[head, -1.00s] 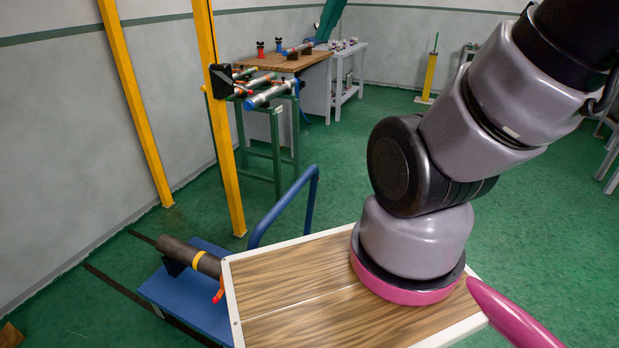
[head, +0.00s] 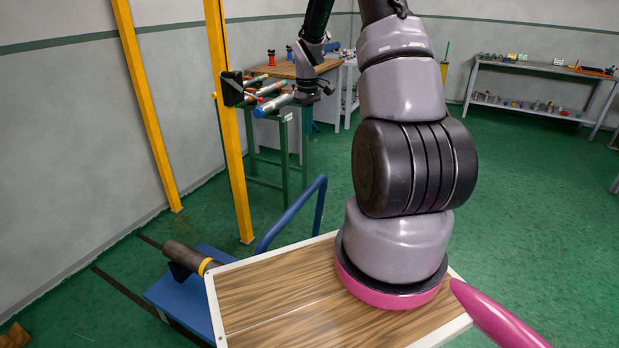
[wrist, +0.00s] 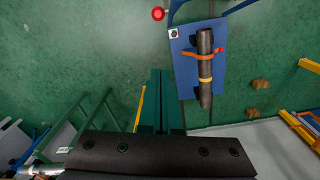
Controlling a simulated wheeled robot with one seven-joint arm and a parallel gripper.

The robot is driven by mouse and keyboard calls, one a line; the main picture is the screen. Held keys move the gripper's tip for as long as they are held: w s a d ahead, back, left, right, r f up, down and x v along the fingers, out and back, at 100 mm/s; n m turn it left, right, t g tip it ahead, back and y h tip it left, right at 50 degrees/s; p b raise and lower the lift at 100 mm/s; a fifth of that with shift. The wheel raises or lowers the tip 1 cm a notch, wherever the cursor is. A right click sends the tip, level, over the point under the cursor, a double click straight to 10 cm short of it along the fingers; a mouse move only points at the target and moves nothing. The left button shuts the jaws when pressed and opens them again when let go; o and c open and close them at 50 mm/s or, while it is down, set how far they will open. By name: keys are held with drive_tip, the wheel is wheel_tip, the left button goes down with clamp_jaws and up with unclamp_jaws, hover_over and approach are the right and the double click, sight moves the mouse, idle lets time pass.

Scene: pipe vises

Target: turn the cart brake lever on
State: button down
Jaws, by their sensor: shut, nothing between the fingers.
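The blue cart (head: 164,300) stands on the green floor at the lower left in the head view, partly hidden by my own base. In the wrist view the cart (wrist: 186,78) is seen from above, carrying a dark pipe (wrist: 205,88) with a yellow band and an orange strap-like part (wrist: 200,56). A red round knob (wrist: 158,13) shows beside the cart's handle end; I cannot tell whether it is the brake lever. My gripper (wrist: 160,74) is shut and empty, its dark green fingers together, apart from the cart in the picture.
A green stand (head: 283,150) holding pipes is behind the yellow post (head: 228,120). The cart's blue handle rail (head: 293,215) rises near my base. A wooden workbench (head: 272,70) is at the back, a grey shelf (head: 545,75) at the far right. Floor between is clear.

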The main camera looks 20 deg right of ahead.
wheel_tip(320, 180, down, 18)
drive_tip(key=s+d+n+g, duration=0.1)
drive_tip(key=s+d, duration=0.1)
drive_tip(key=shift+s, duration=0.35)
drive_tip(key=shift+d, duration=0.2)
